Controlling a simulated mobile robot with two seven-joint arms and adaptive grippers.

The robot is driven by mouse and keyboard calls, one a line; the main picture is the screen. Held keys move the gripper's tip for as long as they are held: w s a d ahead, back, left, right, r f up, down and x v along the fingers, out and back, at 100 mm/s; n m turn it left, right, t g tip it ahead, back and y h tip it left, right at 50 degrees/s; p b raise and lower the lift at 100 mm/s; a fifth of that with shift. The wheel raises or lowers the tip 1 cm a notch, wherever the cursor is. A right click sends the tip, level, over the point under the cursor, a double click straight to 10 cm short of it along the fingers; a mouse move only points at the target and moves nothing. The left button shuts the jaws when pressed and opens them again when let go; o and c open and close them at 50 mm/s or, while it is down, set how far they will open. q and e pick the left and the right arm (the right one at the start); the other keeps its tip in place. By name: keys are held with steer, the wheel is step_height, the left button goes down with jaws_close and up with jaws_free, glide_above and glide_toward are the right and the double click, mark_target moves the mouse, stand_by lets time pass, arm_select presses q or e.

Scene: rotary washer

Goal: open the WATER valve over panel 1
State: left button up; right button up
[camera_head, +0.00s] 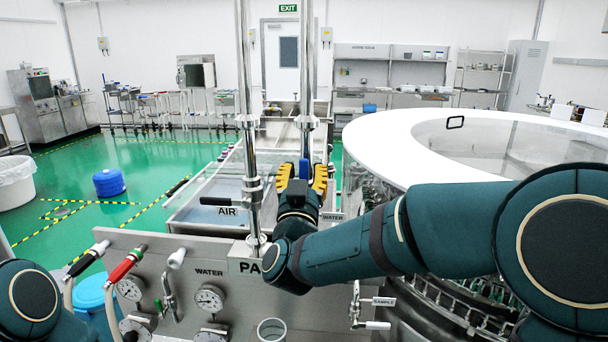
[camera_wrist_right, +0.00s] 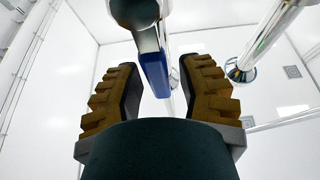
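The WATER valve's blue handle (camera_head: 304,169) is at the right-hand vertical pipe (camera_head: 307,70), above a WATER label (camera_head: 332,217). My right gripper (camera_head: 303,178) is raised at this handle, its yellow-brown fingers spread on either side of it. In the right wrist view the blue handle (camera_wrist_right: 154,76) hangs between the two open fingers of the gripper (camera_wrist_right: 162,80), with a gap visible on both sides. The valve body is partly hidden behind my gripper in the head view. My left gripper is out of view; only a piece of my left arm shows at the lower left.
An AIR label (camera_head: 227,211) with a dark lever is on the left pipe (camera_head: 248,100). The panel (camera_head: 190,262) below has gauges, red and black handles, and a sign partly covered by my right arm. A large white-rimmed round washer (camera_head: 390,150) stands to the right.

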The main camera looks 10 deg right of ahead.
steer(key=shift+o, duration=0.2)
steer(key=shift+f, duration=0.1)
steer(key=shift+s+a+f, duration=0.1)
steer(key=shift+s, duration=0.1)
steer(key=v, duration=1.1)
steer(key=shift+s, duration=0.3)
